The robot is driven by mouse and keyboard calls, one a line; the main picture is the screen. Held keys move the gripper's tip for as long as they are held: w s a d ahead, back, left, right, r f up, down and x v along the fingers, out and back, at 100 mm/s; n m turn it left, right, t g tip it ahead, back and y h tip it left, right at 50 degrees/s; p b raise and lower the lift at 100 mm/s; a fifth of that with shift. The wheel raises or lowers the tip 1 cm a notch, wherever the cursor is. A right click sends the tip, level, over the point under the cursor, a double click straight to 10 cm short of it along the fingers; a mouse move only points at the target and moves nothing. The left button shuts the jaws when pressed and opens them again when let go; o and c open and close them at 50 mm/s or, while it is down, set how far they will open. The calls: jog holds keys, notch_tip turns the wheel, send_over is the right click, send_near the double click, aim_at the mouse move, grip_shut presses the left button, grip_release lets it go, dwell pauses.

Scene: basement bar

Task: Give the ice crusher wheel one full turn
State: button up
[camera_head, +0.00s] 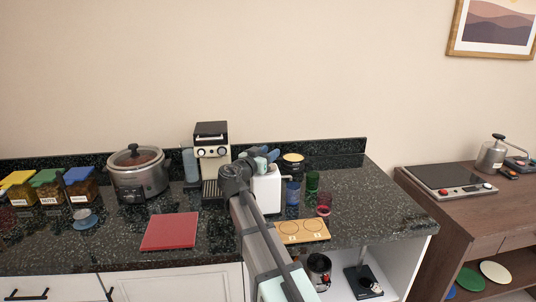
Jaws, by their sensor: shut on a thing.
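The ice crusher (267,192) appears to be the white, box-shaped body on the dark counter, right of the coffee machine. My arm reaches up from the front and covers its left side. My gripper (260,158) is at the top of this white body and is small in the picture. It is shut on what seems to be the crusher's wheel. The wheel's outline and angle are hidden behind my gripper and wrist, so I cannot tell how far it is turned.
A coffee machine (212,152) and slow cooker (138,174) stand left. Blue (292,194), green (312,182) and red (323,204) glasses stand close right of the crusher. A red board (170,231) and wooden board (301,230) lie in front. The counter's right end is clear.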

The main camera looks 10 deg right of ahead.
jog(key=shift+m+g+h, duration=0.3)
jog(key=shift+h, duration=0.1)
jog(key=shift+m+g+h, duration=0.6)
jog(key=shift+g, duration=0.1)
jog(key=m+g+h, duration=0.1)
jog(key=g, duration=0.1)
jog(key=m+g+h, duration=0.1)
jog(key=m+g, duration=0.1)
jog(key=shift+s+d+g+h, duration=0.1)
jog(key=shift+s+g+h, duration=0.05)
jog(key=shift+g+h, duration=0.15)
jog(key=shift+s+d+m+g+h, duration=0.15)
jog(key=shift+m+g+h, duration=0.1)
jog(key=shift+m+g, duration=0.6)
jog(key=shift+s+a+m+g+h, duration=0.15)
jog(key=shift+m+g, duration=0.4)
jog(key=shift+g, duration=0.55)
jog(key=shift+s+d+m+g+h, duration=0.2)
jog(key=shift+m+g+h, duration=0.1)
jog(key=shift+m+g, duration=0.55)
jog(key=shift+s+g, duration=0.1)
jog(key=shift+g, duration=0.3)
jog(key=o, duration=1)
jog(key=shift+c, duration=0.2)
jog(key=shift+a, duration=0.1)
